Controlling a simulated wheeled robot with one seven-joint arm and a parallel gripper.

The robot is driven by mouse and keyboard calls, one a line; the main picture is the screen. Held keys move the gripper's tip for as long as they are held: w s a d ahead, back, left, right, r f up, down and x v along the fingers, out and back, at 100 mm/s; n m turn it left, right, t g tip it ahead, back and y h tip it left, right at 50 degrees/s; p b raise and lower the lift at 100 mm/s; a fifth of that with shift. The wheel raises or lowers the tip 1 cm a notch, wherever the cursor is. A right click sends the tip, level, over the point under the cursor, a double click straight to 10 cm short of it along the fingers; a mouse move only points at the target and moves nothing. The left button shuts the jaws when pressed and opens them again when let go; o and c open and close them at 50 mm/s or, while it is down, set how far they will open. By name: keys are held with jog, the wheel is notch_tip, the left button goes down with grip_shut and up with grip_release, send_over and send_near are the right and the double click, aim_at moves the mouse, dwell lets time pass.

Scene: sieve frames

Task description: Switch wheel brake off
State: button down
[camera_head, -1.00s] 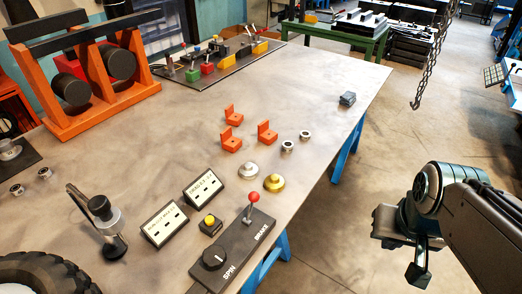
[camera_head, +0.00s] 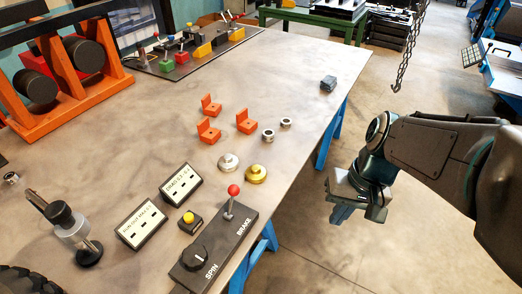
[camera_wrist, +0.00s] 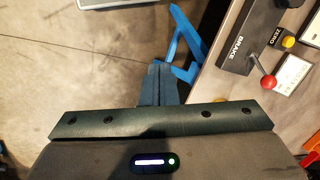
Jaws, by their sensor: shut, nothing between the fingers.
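A dark control box (camera_head: 214,254) lies at the table's near right edge, with a black knob by the word SPIN and a lever by the word BRAKE. The brake lever (camera_head: 233,190) has a red ball on a thin metal stem; I cannot tell its switch position from its lean. The lever also shows in the wrist view (camera_wrist: 268,82), right of my fingers. My gripper (camera_head: 342,213) hangs past the table edge, over the floor, to the right of the lever and apart from it. In the wrist view its fingers (camera_wrist: 160,83) are together and empty.
A yellow button box (camera_head: 189,221) and two label displays (camera_head: 140,223) stand left of the control box. Silver and gold knobbed discs (camera_head: 256,174) and orange brackets (camera_head: 209,129) lie behind it. A blue table leg (camera_head: 262,251) is below the edge. A chain (camera_head: 409,50) hangs at right.

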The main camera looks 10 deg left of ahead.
aim_at(231, 202)
jog(key=w+a+f+g+y+b, duration=0.4)
jog(key=w+a+f+g+y, duration=0.1)
jog(key=w+a+f+y, duration=0.15)
jog(key=w+a+f+t+y+b, duration=0.1)
jog(key=w+f+y+b, duration=0.3)
jog(key=w+y, duration=0.6)
jog(key=shift+w+a+f+t, duration=0.15)
jog(key=shift+a+f+t, duration=0.25)
jog(key=shift+a, duration=0.05)
jog(key=x, duration=1)
jog(key=s+a, duration=0.1)
jog(key=s+a+r, duration=0.1)
jog(key=s, duration=0.1)
jog(key=shift+s+a+p, duration=0.1)
jog(key=shift+a+p, duration=0.05)
jog(key=shift+p, duration=0.15)
